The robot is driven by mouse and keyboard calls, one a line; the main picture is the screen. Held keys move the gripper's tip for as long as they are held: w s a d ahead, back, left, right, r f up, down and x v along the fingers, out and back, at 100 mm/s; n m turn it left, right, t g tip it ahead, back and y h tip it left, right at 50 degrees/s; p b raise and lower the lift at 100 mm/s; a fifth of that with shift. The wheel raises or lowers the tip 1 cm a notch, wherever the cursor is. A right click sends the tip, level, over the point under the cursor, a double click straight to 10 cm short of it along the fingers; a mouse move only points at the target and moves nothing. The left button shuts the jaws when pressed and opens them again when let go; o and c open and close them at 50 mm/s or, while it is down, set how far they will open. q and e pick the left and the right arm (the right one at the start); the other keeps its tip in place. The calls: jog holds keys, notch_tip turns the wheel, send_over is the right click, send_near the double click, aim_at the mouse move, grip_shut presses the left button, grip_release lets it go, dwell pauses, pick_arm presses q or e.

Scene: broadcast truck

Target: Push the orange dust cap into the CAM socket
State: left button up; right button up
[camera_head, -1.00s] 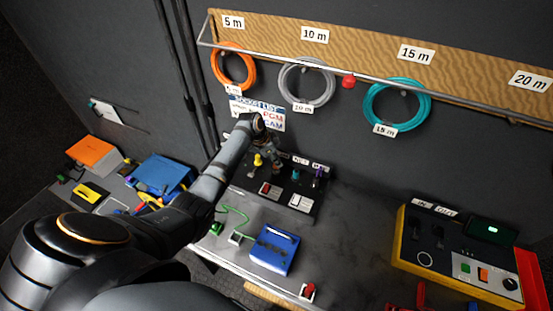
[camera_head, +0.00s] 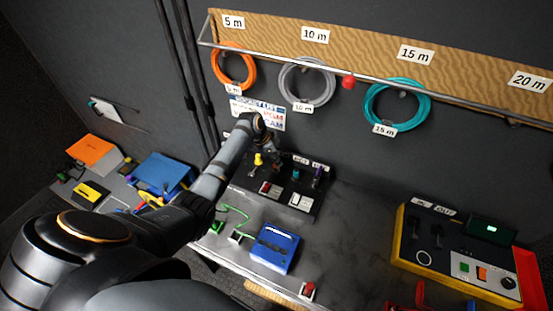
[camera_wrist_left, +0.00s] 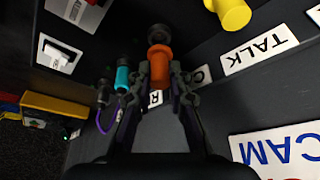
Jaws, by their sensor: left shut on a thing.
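My left gripper (camera_wrist_left: 160,88) is shut on the orange dust cap (camera_wrist_left: 160,69), which sits between its fingertips in the left wrist view. The small labels near the fingers are partly covered, so the socket's name is not readable. My right gripper is in neither view.
A yellow plug (camera_wrist_left: 231,12) and a teal plug (camera_wrist_left: 122,76) flank the gripper. A purple plug (camera_head: 318,172) stands further right on the panel. A blue box (camera_head: 274,249) lies in front. Bare bench (camera_head: 350,225) separates the panel from the yellow-edged console (camera_head: 405,245).

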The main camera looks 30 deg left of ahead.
pick_arm(q)
jog(key=shift+r+p, duration=0.1)
jog(key=shift+p, duration=0.3)
dwell(0.5)
jog(key=shift+f, duration=0.2)
jog(key=shift+f+b, duration=0.9)
jog(key=shift+f, duration=0.2)
jog(key=o, duration=0.9)
jog(key=shift+r, duration=0.1)
jog(key=v, duration=1.2)
